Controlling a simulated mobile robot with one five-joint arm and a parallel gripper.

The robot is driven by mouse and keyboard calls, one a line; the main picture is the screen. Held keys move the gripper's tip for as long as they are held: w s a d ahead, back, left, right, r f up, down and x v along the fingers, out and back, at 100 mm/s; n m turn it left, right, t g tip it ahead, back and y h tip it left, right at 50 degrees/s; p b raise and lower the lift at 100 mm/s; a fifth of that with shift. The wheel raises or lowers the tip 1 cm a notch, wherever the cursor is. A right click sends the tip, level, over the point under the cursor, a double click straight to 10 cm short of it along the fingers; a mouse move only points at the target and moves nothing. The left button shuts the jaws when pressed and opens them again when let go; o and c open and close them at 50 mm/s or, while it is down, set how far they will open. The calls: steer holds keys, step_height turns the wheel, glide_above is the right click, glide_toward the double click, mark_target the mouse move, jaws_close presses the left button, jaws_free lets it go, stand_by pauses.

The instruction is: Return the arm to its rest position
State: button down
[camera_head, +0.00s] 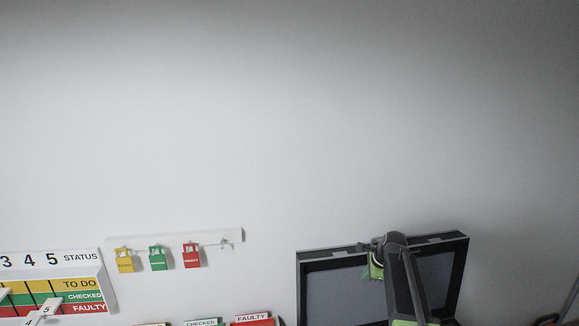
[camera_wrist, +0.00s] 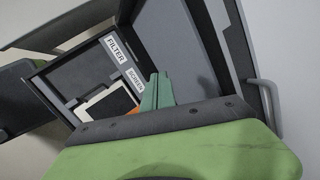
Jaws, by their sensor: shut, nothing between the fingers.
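My gripper (camera_wrist: 158,92) shows in the wrist view as two green fingers, shut together with nothing between them. Behind the fingers is a dark open housing (camera_wrist: 62,68) with labels reading FILTER and SCREEN and a white-and-black panel inside. In the head view my arm reaches up from the bottom right, in front of a dark-framed unit (camera_head: 333,285) near the wall. My gripper (camera_head: 366,270) is partly hidden there behind my wrist. I cannot tell from these frames how far the fingers are from the unit.
A wall rail (camera_head: 222,237) carries a yellow tag (camera_head: 124,264), a green tag (camera_head: 157,261) and a red tag (camera_head: 192,258). A status board (camera_head: 82,258) hangs at the left. Bins labelled CHECKED (camera_head: 202,323) and FAULTY (camera_head: 252,319) show at the bottom. The upper wall is bare.

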steer(key=s+a+f+n+g+b, duration=0.1)
steer(key=s+a+f+n+b, duration=0.3)
steer(key=s, duration=0.5)
steer(key=s+a+f+n+g+h+b, duration=0.1)
steer(key=s+a+f+n+g+b, duration=0.1)
steer(key=s+f+n, duration=0.5)
steer(key=s+a+f+n+g+h+b, duration=0.1)
steer(key=s+a+f+n+b, duration=0.4)
steer(key=s+n, duration=0.3)
steer(key=s+f, duration=0.1)
steer(key=s, duration=0.1)
steer(key=shift+s+a+g+b, duration=0.3)
steer(key=shift+s+g+b, duration=0.05)
steer(key=shift+g+b, duration=0.05)
